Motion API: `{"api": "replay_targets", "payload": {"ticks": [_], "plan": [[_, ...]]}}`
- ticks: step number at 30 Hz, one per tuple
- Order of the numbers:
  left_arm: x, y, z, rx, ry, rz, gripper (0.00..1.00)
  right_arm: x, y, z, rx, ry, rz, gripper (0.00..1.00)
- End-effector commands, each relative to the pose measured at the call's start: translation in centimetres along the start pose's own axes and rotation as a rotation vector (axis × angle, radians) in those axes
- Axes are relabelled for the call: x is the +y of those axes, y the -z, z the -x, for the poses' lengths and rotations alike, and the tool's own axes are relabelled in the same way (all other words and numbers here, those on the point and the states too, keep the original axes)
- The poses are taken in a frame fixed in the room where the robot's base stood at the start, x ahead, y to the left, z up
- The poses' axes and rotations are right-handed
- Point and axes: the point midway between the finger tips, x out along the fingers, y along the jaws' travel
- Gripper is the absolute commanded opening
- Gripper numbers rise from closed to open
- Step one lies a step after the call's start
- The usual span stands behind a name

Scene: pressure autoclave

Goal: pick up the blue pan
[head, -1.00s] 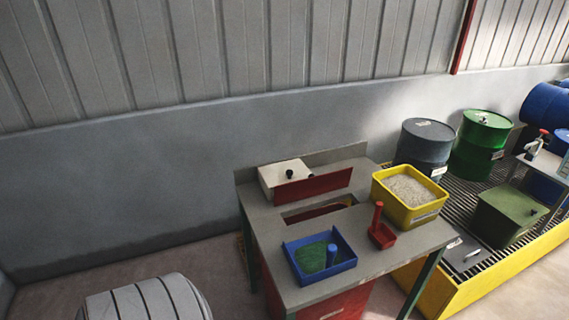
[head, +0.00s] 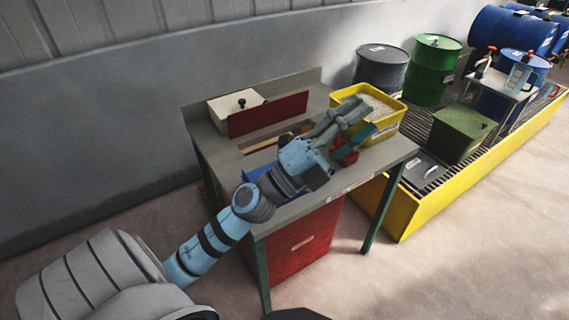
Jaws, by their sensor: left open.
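The blue pan (head: 258,172) lies on the grey workbench (head: 375,158). My left arm covers most of it, and only a strip of its blue edge shows; its green contents are hidden. My left gripper (head: 360,120) reaches over the bench past the pan. Its fingers are open and point to the upper right, by the yellow tub and the red scoop. I cannot tell whether they touch either one. My right gripper is not in view.
The red scoop (head: 345,157) stands partly hidden under the gripper. A yellow tub (head: 391,120) of pale granules sits behind it. A white box (head: 222,112) and red panel (head: 268,115) stand at the back. Drums and a yellow-edged grating (head: 418,213) are on the right.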

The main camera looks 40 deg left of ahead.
Motion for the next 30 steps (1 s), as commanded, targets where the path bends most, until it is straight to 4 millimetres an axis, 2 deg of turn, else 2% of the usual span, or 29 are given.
{"api": "replay_targets", "payload": {"ticks": [1,2,3,4,5,6,7,9,12,14,16,22,30], "plan": [[0.3,3.5,-1.3,0.257,-0.043,-0.208,0.44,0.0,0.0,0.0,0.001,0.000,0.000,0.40],[1.9,5.3,-1.1,0.430,-0.111,-0.355,0.44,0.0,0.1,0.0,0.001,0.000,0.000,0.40],[4.8,6.0,-0.1,0.633,-0.242,-0.539,0.44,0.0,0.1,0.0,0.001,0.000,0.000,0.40],[7.0,5.3,1.2,0.759,-0.367,-0.663,0.44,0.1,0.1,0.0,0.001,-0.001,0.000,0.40],[9.0,3.5,2.7,0.859,-0.506,-0.771,0.44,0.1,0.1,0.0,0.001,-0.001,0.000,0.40],[10.7,0.2,4.9,0.955,-0.706,-0.884,0.44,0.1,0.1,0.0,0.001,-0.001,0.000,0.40],[11.3,-2.5,6.6,1.000,-0.854,-0.945,0.44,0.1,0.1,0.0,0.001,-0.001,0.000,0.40],[10.8,-8.3,10.1,1.041,-1.167,-1.023,0.44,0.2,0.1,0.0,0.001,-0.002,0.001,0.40],[8.6,-13.3,13.6,1.025,-1.460,-1.035,0.44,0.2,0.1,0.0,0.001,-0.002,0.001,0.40],[8.2,-14.5,14.7,1.014,-1.545,-1.026,0.44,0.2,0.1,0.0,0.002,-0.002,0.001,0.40],[9.0,-15.1,15.4,1.011,-1.579,-1.018,0.44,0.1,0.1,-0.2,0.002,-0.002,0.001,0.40],[14.3,-15.7,16.5,1.015,-1.578,-1.015,0.44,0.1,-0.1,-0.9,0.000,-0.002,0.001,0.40],[18.3,-16.6,17.1,1.015,-1.574,-1.017,0.44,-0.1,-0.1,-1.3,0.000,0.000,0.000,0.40]]}}
